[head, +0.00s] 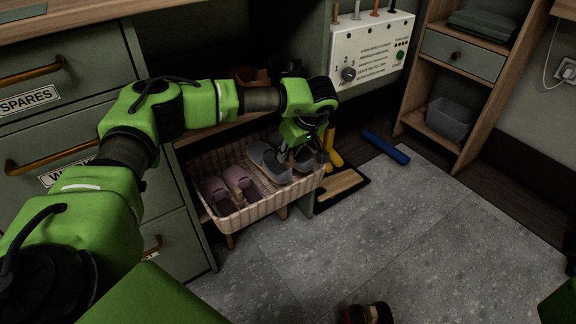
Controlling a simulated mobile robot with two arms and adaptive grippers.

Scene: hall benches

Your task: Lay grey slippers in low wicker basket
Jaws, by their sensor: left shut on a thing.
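The low wicker basket (245,213) stands at the front of the low shelf opening, with its rim facing up. One grey slipper (266,162) lies inside, right of the middle. My left gripper (308,152) reaches down over the right end of the basket. It is shut on another grey slipper (301,164), which is partly hidden by the fingers. Whether this slipper touches the basket bottom cannot be told. My right gripper is out of view.
Pink slippers (216,196) fill the basket's left part.

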